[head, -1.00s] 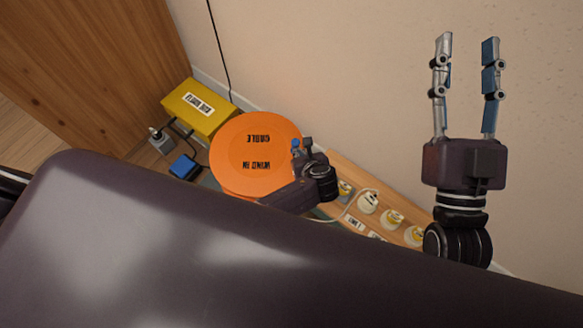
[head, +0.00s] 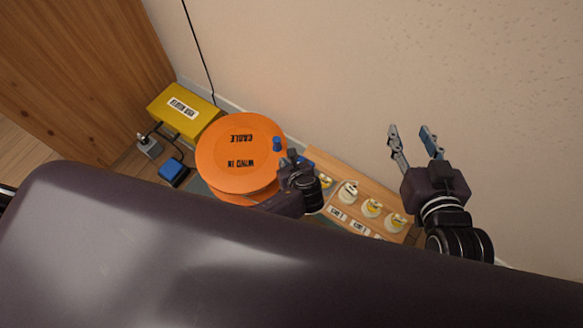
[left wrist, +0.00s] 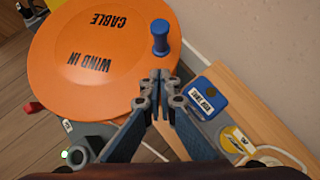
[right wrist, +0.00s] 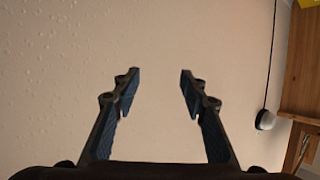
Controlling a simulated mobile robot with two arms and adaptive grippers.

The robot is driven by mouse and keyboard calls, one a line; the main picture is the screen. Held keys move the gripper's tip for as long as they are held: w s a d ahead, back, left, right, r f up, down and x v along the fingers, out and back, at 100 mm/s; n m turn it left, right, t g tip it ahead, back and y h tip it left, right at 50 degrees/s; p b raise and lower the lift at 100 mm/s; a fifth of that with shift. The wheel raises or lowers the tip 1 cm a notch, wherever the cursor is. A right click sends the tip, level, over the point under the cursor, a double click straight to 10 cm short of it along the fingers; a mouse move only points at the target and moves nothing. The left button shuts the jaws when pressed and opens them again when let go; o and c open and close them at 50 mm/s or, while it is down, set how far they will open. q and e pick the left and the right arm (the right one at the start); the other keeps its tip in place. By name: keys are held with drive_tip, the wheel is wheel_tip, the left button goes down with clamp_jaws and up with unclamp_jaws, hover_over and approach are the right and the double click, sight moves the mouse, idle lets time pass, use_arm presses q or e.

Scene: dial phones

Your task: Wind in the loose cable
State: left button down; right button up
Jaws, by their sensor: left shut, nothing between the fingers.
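The reel (left wrist: 85,70) and the knob (left wrist: 160,38) also show in the left wrist view. My left gripper (head: 288,158) is at the reel's right edge, just short of the knob; in the left wrist view its fingertips (left wrist: 160,76) are together with nothing between them. My right gripper (head: 410,132) is raised in front of the wall, open and empty. The loose cable is mostly hidden; a pale cord (left wrist: 285,153) shows at lower right.
A blue labelled block (left wrist: 203,97) sits beside the reel. The wall (head: 400,60) is close behind.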

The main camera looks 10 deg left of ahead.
use_arm(q)
drive_tip(key=p+v, duration=0.3)
drive_tip(key=v, duration=0.4)
drive_tip(key=shift+s+r, duration=0.25)
use_arm(e)
drive_tip(key=s+d+f+g+h, duration=0.1)
drive_tip(key=s+d+f+g, duration=0.2)
drive_tip(key=s+f+g, duration=0.2)
drive_tip(key=s+d+f+g+h, duration=0.1)
drive_tip(key=s+d+f+g, duration=0.2)
drive_tip(key=s, duration=0.9)
wheel_tip(320, 180, down, 4)
drive_tip(key=shift+s+r+m+g+h, duration=0.2)
drive_tip(key=shift+m+g+h, duration=0.1)
drive_tip(key=shift+g, duration=0.6)
use_arm(q)
drive_tip(key=shift+d, duration=0.1)
